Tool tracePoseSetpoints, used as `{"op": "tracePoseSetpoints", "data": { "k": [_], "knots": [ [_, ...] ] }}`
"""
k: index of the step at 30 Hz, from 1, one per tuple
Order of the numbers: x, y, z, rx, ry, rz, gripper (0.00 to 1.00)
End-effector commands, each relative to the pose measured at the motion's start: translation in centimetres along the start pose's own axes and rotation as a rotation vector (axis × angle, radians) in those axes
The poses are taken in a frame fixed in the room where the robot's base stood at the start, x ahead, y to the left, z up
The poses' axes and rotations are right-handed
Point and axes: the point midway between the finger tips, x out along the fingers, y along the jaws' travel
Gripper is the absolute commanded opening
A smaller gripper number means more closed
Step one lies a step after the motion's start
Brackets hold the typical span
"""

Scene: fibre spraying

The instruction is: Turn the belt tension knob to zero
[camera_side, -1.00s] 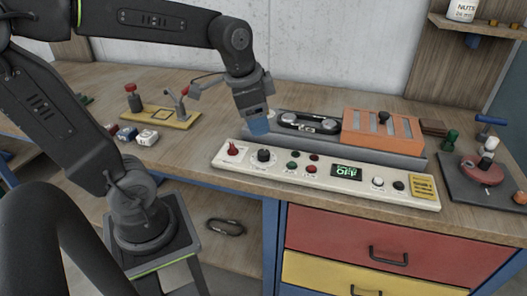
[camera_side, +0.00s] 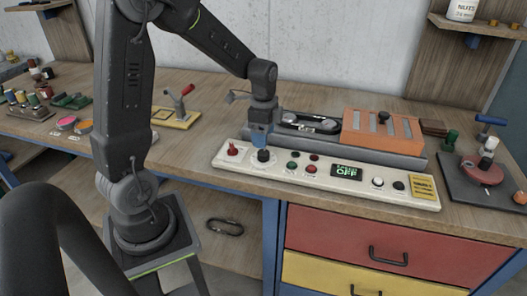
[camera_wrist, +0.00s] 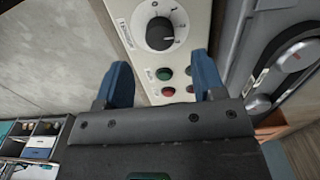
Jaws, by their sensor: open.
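The belt tension knob is a round black knob (camera_side: 264,155) with a pale dial around it, near the left end of the cream control panel (camera_side: 225,165). In the wrist view the black knob (camera_wrist: 160,33) and its scale sit at the top centre, beyond the fingertips. My gripper (camera_side: 260,138) is just above and behind the knob in the side view, pointing down and apart from it. In the wrist view my gripper (camera_wrist: 160,78) shows two blue fingers spread apart with nothing between them.
A red switch (camera_side: 232,149) is left of the knob; green (camera_side: 292,166) and red buttons are right of it. Behind the panel stands a belt unit (camera_side: 305,124) with an orange cover (camera_side: 382,131). A yellow lever stand (camera_side: 178,115) is further left.

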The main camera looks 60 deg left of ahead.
Motion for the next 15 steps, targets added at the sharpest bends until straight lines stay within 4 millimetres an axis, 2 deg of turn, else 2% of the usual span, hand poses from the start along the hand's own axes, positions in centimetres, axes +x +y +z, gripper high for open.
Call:
{"op": "tracePoseSetpoints", "data": {
  "k": [1, 6, 10, 15],
  "knots": [
    [1.1, 0.1, 0.0, 0.0, -0.002, 0.005, 0.63],
    [4.0, 0.1, 0.0, 0.0, -0.001, 0.004, 0.63],
    [5.5, 0.1, 0.0, 0.0, -0.001, 0.002, 0.63],
    [6.2, 0.0, 0.0, 0.0, 0.0, 0.0, 0.63]
  ]
}}
